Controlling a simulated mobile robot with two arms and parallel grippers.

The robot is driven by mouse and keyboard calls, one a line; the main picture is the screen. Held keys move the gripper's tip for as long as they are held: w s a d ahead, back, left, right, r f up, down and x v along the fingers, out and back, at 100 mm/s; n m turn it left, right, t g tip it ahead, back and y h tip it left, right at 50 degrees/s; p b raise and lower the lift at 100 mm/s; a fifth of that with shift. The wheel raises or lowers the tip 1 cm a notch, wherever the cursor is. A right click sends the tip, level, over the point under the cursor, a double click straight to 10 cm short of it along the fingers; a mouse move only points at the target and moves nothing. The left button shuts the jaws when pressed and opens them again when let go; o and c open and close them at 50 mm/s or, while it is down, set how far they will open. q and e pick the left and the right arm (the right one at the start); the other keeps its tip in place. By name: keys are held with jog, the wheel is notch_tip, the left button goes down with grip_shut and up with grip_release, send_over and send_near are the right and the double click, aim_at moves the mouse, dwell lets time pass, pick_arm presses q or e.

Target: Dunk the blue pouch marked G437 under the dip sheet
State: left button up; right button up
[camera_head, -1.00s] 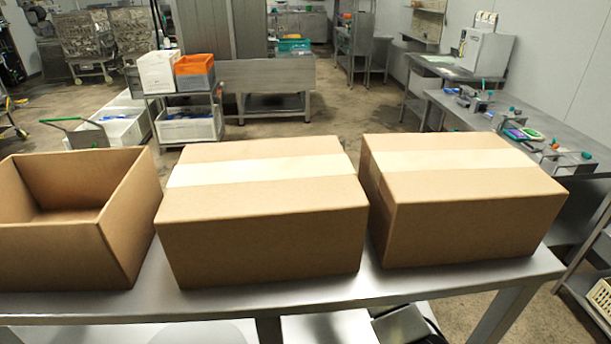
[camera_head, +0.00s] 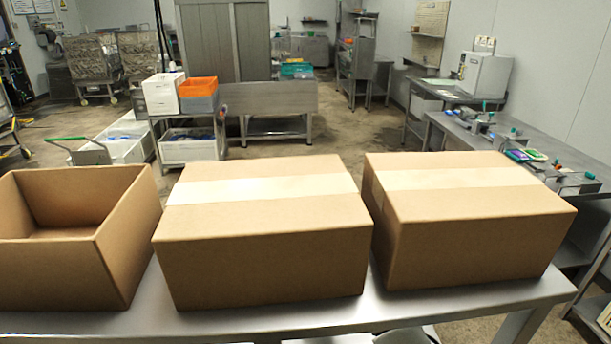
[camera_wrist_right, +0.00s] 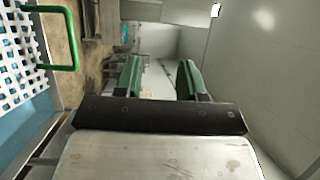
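No pouch marked G437 and no dip sheet can be made out. My right gripper (camera_wrist_right: 160,78) shows in the right wrist view, with its two green-faced fingers apart and nothing between them. My left gripper is in neither view, and the head view shows no part of my arms.
A steel table (camera_head: 350,314) close in front bears an open carton (camera_head: 60,268) and two taped cartons (camera_head: 262,265) (camera_head: 480,250). Beyond are a cart with white bins (camera_head: 190,150) and an orange crate (camera_head: 197,88), and a right-hand bench (camera_head: 455,135). A white perforated basket (camera_wrist_right: 18,60) with a green handle shows in the right wrist view.

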jog(key=shift+s, duration=0.15)
jog(key=b+v, duration=0.2)
jog(key=v, duration=0.8)
jog(key=shift+s, duration=0.25)
jog(key=shift+d+f, duration=0.1)
jog(key=shift+f, duration=0.05)
